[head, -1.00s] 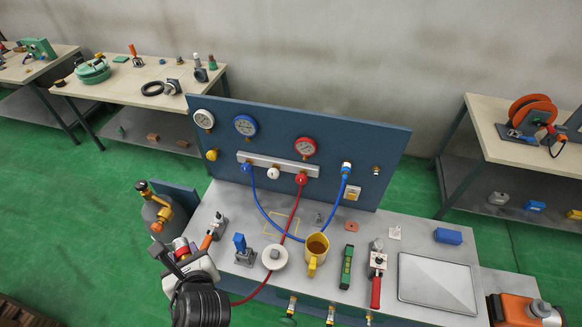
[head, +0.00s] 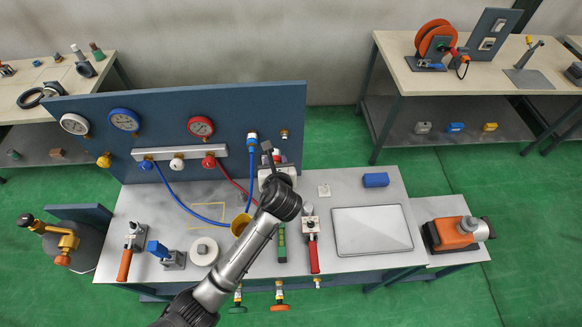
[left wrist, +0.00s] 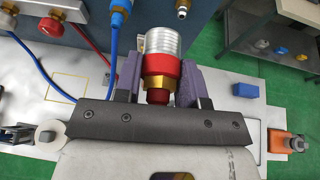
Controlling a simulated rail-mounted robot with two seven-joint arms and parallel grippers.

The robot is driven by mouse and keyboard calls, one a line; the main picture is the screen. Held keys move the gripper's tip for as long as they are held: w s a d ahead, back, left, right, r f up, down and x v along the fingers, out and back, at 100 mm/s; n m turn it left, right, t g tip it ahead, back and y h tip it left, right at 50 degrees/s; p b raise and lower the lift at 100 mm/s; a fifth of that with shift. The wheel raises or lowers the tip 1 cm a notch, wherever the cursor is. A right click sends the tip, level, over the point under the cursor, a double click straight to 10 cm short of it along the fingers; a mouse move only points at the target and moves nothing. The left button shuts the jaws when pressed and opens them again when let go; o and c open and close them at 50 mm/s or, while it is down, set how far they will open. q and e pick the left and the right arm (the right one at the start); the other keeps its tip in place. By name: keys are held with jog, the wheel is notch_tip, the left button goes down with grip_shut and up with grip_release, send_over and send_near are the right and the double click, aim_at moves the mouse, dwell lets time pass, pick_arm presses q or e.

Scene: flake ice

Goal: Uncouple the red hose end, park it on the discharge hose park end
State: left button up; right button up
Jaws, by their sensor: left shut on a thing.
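My left gripper (head: 271,154) is in front of the right part of the blue panel. In the left wrist view, its purple fingers (left wrist: 160,72) are shut on the red hose end (left wrist: 160,65), a silver sleeve with a red band and brass part. The sleeve points toward the panel, with nothing visibly attached. A bare brass fitting (head: 283,134), possibly the park end, sticks out of the panel; its silver tip (left wrist: 182,10) shows ahead, apart from the hose end. The red hose (head: 232,184) runs from the red manifold fitting (head: 209,161) and disappears behind my arm. My right gripper is out of view.
A blue hose on a blue-and-white fitting (head: 252,139) is just left of the bare fitting. Three gauges sit on the panel's left.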

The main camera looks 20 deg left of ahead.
pick_arm(q)
jog(key=w+f+h+b, duration=0.1)
jog(key=w+f+b, duration=0.1)
jog(key=w+f, duration=0.4)
notch_tip(320, 180, down, 2)
jog(key=shift+d+m, duration=0.3)
jog(key=shift+d, duration=0.15)
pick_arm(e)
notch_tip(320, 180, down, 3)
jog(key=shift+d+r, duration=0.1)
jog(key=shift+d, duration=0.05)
pick_arm(q)
jog(key=shift+w, duration=0.1)
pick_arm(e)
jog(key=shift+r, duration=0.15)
pick_arm(q)
jog(key=w, duration=0.1)
jog(key=w+a, duration=0.1)
jog(key=w+p, duration=0.1)
jog(key=shift+w+a, duration=0.3)
jog(key=shift+w, duration=0.1)
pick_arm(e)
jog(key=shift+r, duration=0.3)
